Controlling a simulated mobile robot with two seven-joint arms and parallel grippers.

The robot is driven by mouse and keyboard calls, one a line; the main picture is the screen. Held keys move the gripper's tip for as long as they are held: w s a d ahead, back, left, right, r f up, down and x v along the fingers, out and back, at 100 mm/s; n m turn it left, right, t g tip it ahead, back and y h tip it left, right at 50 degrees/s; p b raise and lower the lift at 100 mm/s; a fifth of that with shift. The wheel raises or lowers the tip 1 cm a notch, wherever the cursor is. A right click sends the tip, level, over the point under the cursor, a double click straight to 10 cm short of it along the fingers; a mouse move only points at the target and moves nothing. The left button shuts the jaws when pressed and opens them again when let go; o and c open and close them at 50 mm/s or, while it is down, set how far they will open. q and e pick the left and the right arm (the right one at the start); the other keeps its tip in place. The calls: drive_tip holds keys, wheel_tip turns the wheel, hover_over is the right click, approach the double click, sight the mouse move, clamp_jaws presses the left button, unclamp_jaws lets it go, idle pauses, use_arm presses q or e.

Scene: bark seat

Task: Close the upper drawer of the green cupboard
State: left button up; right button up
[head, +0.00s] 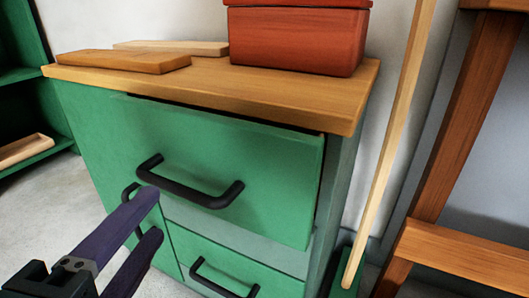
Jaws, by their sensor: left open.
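The green cupboard (335,185) stands in the middle with a wooden top. Its upper drawer (270,165) has a green front that stands out from the body, with a dark gap along its top and right edges, so it is partly open. A black bar handle (190,191) is fixed across this front. My left gripper (152,213) comes in from the lower left with two dark purple fingers apart and nothing between them. Its tips are just below the left end of the handle in the picture; I cannot tell whether they touch anything. My right gripper is not in view.
A red box (297,42) and flat wooden boards (125,62) lie on the cupboard top. Below are a lower drawer (255,262) and a door at left. A pale pole (395,130) and a brown wooden frame (455,120) stand right; green shelving (45,105) stands left.

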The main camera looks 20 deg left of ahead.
sight(172, 191)
use_arm(q)
drive_tip(key=x, duration=0.8)
drive_tip(key=shift+c, duration=0.4)
clamp_jaws()
idle(0.8)
